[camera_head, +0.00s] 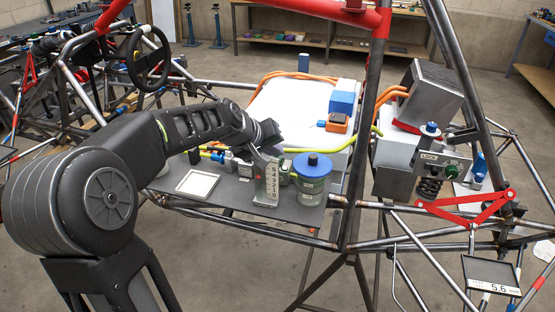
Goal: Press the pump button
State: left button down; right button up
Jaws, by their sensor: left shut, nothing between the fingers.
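My left arm comes in from the left and reaches over the dark shelf plate (235,205) of the chassis. My left gripper (268,152) is shut and empty, its tips pointing down just above a small upright grey block with printed characters (266,187). I cannot tell whether they touch. A clear greenish jar with a blue lid and knob (312,180) stands just right of the block. A small green-fronted fitting (285,172) sits between them, partly hidden. No part is clearly labelled as a pump button. My right gripper is not in view.
A white square frame (197,183) lies on the plate. Behind are a white case (290,105), an orange-and-blue part (337,121) and hoses. A red-black frame tube (367,110) stands right of the jar.

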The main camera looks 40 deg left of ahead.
pick_arm(q)
jog(key=shift+s+d+f+b, duration=0.1)
jog(key=shift+f+b, duration=0.6)
jog(key=shift+f, duration=0.35)
dwell(0.7)
jog(key=shift+r, duration=0.15)
jog(key=shift+d+r+p, duration=0.15)
jog(key=shift+r+p, duration=0.3)
jog(key=shift+d+r, duration=0.1)
jog(key=shift+r, duration=0.05)
notch_tip(320, 180, up, 5)
jog(key=p, duration=0.3)
jog(key=shift+d, duration=0.1)
jog(key=shift+r+p, duration=0.3)
jog(key=shift+p, duration=0.15)
jog(key=shift+a, duration=0.2)
